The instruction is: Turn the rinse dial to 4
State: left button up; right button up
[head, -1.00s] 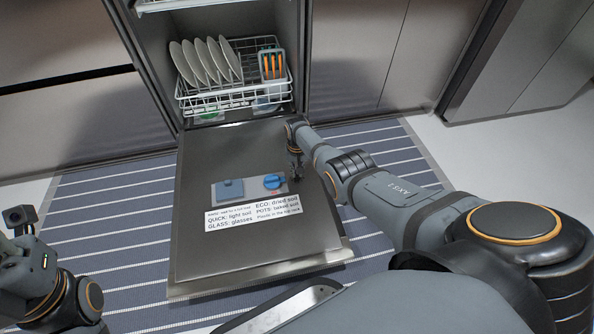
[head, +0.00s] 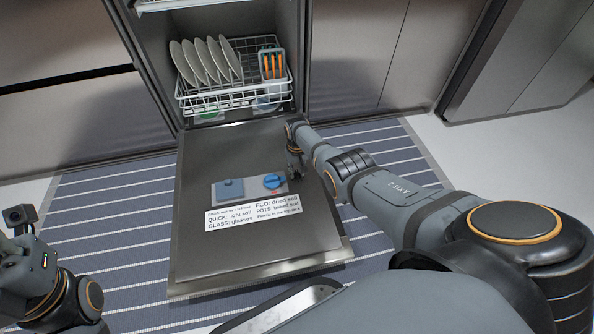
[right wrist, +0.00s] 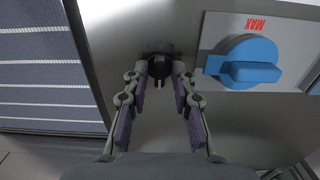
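A small black dial (right wrist: 158,70) with a white mark sits on the metal door, left of the panel in the right wrist view. No name shows on it; I take it for the rinse dial. My right gripper (right wrist: 160,76) has one fingertip on each side of it, seemingly touching. In the head view my right gripper (head: 294,168) points down at the door, right of the panel, and hides this dial. The dial's numbers cannot be read. Only part of my left arm shows at the lower left; its fingers are out of sight.
A blue knob (head: 273,181) stands close beside the gripper, also in the right wrist view (right wrist: 243,64) near "MAX". The open dishwasher door (head: 250,245) bears a blue-lidded compartment (head: 230,189) and a white label (head: 254,216). A rack (head: 235,98) holds plates behind; a striped runner (head: 110,235) lies below.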

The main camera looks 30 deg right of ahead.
aim_at(297, 173)
dwell(0.3)
jog(key=shift+w+r, duration=0.1)
jog(key=shift+r, duration=0.45)
notch_tip(297, 173, up, 11)
jog(key=shift+f, duration=0.1)
